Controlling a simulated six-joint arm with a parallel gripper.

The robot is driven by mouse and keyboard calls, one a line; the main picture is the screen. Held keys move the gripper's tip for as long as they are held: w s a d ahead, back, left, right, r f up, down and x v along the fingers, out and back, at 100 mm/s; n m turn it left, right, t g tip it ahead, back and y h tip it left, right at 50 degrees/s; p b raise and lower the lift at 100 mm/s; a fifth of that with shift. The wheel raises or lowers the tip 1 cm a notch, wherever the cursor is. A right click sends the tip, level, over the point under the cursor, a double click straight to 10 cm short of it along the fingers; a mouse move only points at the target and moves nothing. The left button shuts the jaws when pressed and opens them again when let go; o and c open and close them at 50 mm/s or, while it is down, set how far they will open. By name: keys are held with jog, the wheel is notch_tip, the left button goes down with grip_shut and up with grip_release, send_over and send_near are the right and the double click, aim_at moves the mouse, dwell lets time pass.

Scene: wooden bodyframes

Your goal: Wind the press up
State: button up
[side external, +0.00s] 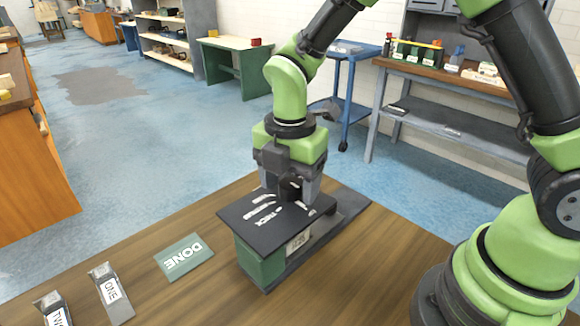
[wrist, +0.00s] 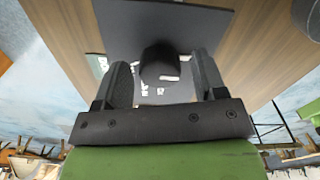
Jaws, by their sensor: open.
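The press stands on the wooden bench, with a green body (side external: 262,262) and a flat black top plate (side external: 240,212). White lettering and curved white marks show on the plate. My gripper (side external: 291,190) points down over the plate's far side. In the wrist view my gripper (wrist: 163,72) is open, its two dark fingers apart. A dark rounded knob (wrist: 158,60) shows between the fingers, with gaps at both sides. I cannot tell how far below the fingertips it lies. The arm hides part of the plate's back.
A green card marked DONE (side external: 184,257) lies left of the press. Grey pieces labelled ONE (side external: 111,293) and TWO (side external: 54,310) lie farther left. The bench (side external: 150,295) is bare between them. Shelves and a blue cart (side external: 345,88) stand well behind.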

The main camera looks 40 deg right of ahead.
aim_at(291, 183)
notch_tip(291, 183, up, 9)
jog(key=shift+f, duration=0.15)
jog(key=shift+r, duration=0.45)
jog(key=s+d+r+m+t+y, duration=0.1)
jog(key=s+d+r+m+t, duration=0.2)
jog(key=s+m, duration=0.5)
jog(key=s+d+r+m+t+y, duration=0.1)
jog(key=s+d+r+m+t, duration=0.2)
jog(key=m, duration=1.4)
jog(key=s+r+t, duration=0.1)
jog(key=s, duration=0.3)
jog(key=shift+s+r, duration=0.35)
